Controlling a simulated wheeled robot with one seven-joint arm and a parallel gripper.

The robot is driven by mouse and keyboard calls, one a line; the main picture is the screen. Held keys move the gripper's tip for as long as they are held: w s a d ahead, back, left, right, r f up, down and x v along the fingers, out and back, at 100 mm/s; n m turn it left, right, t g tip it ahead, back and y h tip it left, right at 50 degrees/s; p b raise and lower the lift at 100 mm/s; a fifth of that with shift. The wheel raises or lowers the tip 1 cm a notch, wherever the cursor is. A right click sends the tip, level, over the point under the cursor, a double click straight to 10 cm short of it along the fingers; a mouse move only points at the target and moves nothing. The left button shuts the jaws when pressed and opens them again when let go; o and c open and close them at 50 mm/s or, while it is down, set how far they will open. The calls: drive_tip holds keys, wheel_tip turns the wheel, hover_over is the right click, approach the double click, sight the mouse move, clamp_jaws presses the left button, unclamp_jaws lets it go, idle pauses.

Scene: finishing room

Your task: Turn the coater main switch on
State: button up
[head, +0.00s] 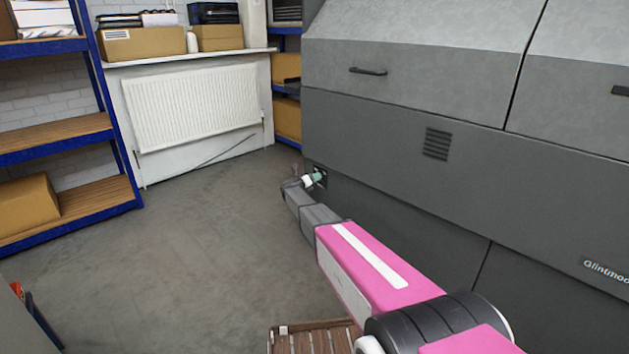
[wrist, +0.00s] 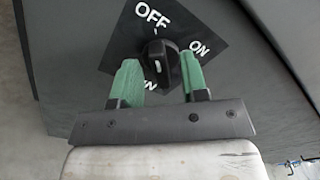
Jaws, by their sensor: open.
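The coater main switch is a black rotary knob (wrist: 158,57) on a black plate (wrist: 112,45) in the wrist view. The plate reads OFF above the knob and ON to the right, with a partly hidden label at lower left. A small pale mark shows on the knob; its exact setting is hard to tell. My gripper (wrist: 159,66) is open, with its green fingers on either side of the knob. I cannot tell whether either finger touches it. In the head view, my gripper (head: 314,180) is at the machine's lower left panel and largely hides the switch.
The grey coater (head: 400,135) fills the right side. A blue shelf rack (head: 75,140) with boxes stands at left, and a white radiator (head: 190,105) is on the back wall. A slatted wooden thing (head: 310,340) is at the bottom. The floor at left centre is clear.

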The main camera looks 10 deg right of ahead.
clamp_jaws()
drive_tip(key=shift+s+m, duration=0.2)
drive_tip(key=shift+m, duration=8.8)
